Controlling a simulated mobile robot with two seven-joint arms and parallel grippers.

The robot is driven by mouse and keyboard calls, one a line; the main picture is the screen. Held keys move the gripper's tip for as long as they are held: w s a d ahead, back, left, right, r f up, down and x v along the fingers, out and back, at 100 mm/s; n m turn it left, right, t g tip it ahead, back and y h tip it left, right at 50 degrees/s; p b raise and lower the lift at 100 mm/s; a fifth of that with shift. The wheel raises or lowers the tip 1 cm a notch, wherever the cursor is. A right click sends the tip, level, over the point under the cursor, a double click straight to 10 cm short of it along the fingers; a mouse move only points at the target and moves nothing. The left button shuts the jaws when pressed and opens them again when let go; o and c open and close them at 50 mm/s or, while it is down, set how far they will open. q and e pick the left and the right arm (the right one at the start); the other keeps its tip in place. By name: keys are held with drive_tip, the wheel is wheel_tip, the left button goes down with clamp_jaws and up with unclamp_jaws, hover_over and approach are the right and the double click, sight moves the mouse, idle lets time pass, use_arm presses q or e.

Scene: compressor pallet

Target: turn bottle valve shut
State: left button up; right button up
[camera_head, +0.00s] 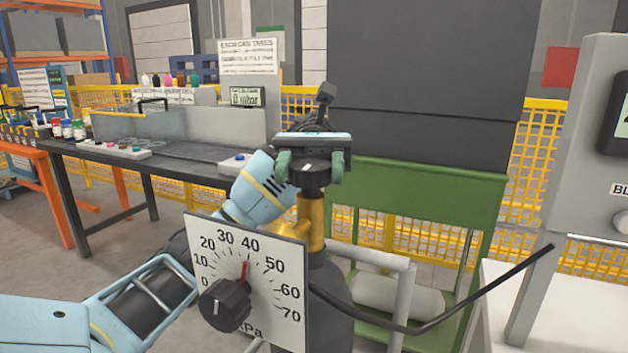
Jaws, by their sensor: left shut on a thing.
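The bottle valve has a black knob (309,176) with a white mark, on top of a brass valve body (311,222). It stands on the dark bottle (326,290) in the middle of the view. My left gripper (311,168) comes in from the left and reaches over the valve. Its greenish fingers sit on both sides of the black knob and are shut on it. A gauge plate (252,280) with a red pointer near 40 and a black dial knob stands in front of the bottle and hides part of it. My right gripper is not in view.
A black hose (430,328) runs from the bottle area to the right. A grey pipe frame (400,290) and a green stand (425,205) are behind the bottle. A dark workbench (180,165) is at the left. A grey cabinet (585,150) stands at the right.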

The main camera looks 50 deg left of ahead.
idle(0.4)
use_arm(q)
drive_tip(key=o, duration=1)
drive_tip(key=shift+c, duration=0.2)
